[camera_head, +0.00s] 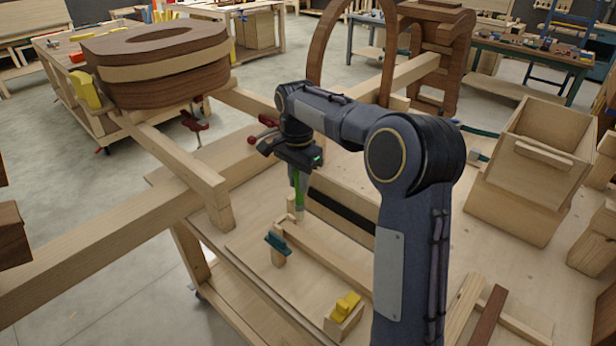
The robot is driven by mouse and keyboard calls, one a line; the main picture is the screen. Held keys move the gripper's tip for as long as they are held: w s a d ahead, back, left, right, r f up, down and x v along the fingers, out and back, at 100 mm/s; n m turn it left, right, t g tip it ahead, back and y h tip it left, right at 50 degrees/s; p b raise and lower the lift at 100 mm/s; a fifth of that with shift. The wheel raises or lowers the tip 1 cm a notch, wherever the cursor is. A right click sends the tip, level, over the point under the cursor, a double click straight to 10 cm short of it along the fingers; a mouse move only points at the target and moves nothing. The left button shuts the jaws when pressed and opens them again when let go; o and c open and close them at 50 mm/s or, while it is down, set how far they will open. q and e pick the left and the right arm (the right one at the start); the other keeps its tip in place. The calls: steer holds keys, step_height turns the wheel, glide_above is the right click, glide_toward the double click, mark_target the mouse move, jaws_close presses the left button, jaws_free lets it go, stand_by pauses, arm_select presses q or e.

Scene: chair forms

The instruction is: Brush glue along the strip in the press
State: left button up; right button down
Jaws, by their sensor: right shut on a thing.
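My right arm reaches in from the bottom right, and its dark gripper (297,160) points down over the workbench. It is shut on a green-handled tool (300,187), which looks like a brush and hangs upright with a pale lower end. That end is close to the left end of a pale wooden bar (325,255); I cannot tell whether they touch. A long black strip (342,210) lies just behind, partly hidden by my arm. Which of these parts is the press is not clear. My left gripper is not in view.
A teal clamp (277,243) and a yellow clamp (345,307) stand along the workbench (250,235) front. A dark oval wooden form (160,60) rests on beams at left. A wooden box form (535,165) stands at right.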

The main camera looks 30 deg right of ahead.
mark_target(302, 204)
steer(key=w+a+f, duration=0.1)
steer(key=w+f, duration=0.3)
steer(key=w, duration=0.1)
steer(key=s, duration=0.2)
steer(key=s+d+b, duration=0.1)
steer(key=s, duration=0.2)
steer(key=shift+s+d+r, duration=0.1)
steer(key=shift+s+d, duration=0.1)
steer(key=shift+s, duration=0.15)
steer(key=s+d+b, duration=0.3)
steer(key=s+b, duration=0.4)
steer(key=s, duration=0.3)
steer(key=w+a+f+p, duration=0.2)
steer(key=w+p, duration=0.2)
steer(key=w, duration=0.3)
steer(key=shift+w+a, duration=0.2)
steer(key=shift+w, duration=0.15)
steer(key=shift+f, duration=0.45)
